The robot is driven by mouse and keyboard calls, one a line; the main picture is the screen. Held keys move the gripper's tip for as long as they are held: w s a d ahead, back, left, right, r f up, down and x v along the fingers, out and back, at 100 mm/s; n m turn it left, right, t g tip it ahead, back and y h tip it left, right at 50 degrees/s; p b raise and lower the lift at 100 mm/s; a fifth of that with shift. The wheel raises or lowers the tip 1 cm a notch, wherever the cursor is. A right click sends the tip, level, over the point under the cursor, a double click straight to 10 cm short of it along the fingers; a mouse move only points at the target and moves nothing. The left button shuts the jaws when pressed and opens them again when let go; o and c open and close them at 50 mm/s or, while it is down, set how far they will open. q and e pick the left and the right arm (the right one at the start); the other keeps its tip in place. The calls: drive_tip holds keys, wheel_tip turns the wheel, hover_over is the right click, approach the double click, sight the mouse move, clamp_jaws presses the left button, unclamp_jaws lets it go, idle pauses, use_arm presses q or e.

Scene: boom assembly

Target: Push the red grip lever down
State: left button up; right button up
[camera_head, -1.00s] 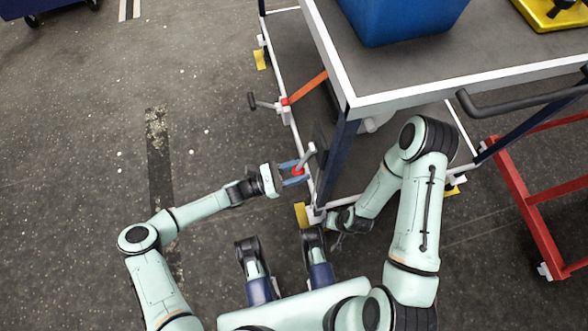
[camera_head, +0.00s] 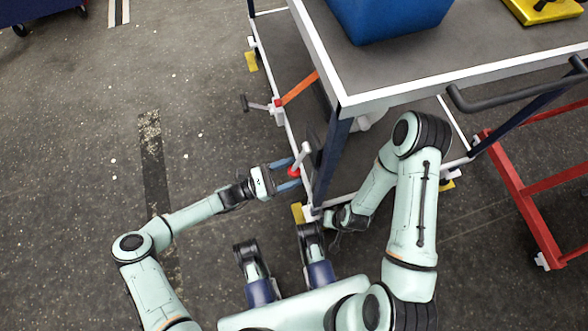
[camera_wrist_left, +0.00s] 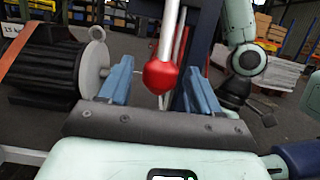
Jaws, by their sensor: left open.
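The red grip lever (camera_head: 293,172) is on the near left corner of the cart, with a light rod rising beside its red part. In the left wrist view its red ball end (camera_wrist_left: 160,77) hangs from a pale rod, between and slightly beyond the blue fingers. My left gripper (camera_head: 291,173) is open, with one blue finger on each side of the lever. A gap shows between the ball and each finger in the wrist view.
The cart's white-edged tabletop (camera_head: 400,75) overhangs close to the lever and carries a blue bin (camera_head: 385,20). A second lever with a black handle (camera_head: 246,103) stands farther along the cart's left side. A red frame (camera_head: 525,200) is at right. The floor at left is free.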

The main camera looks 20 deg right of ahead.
use_arm(q)
drive_tip(key=v, duration=1.2)
use_arm(e)
drive_tip(key=shift+w+a+r, duration=0.1)
drive_tip(key=shift+w+r, duration=0.25)
drive_tip(key=shift+w, duration=0.05)
